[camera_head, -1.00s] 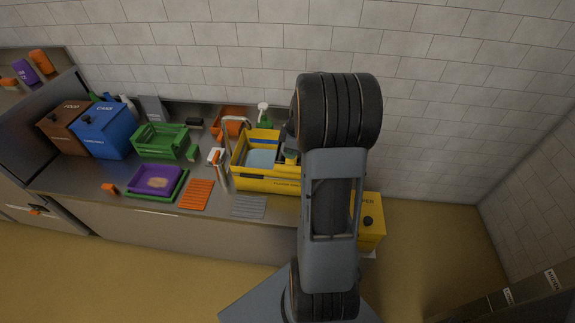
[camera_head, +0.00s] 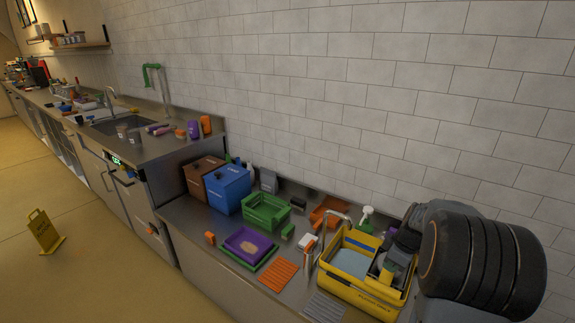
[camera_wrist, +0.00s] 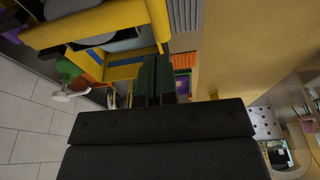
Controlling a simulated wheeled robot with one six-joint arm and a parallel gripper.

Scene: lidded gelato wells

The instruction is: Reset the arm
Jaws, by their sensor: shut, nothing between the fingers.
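My gripper (camera_wrist: 153,82) shows in the wrist view as two dark green fingers side by side, shut with nothing between them. Beyond the fingers is the yellow bin (camera_wrist: 100,25), which is also in the head view (camera_head: 345,292) with a blue-grey inside. In the head view my arm fills the lower right corner, and part of it covers the right side of the yellow bin.
A steel counter (camera_head: 190,222) holds a blue box (camera_head: 228,190), a brown box (camera_head: 198,178), a green crate (camera_head: 265,213) and a purple tray (camera_head: 248,243). A tiled wall (camera_head: 330,90) stands behind. A yellow floor sign (camera_head: 45,232) stands on the open floor at left.

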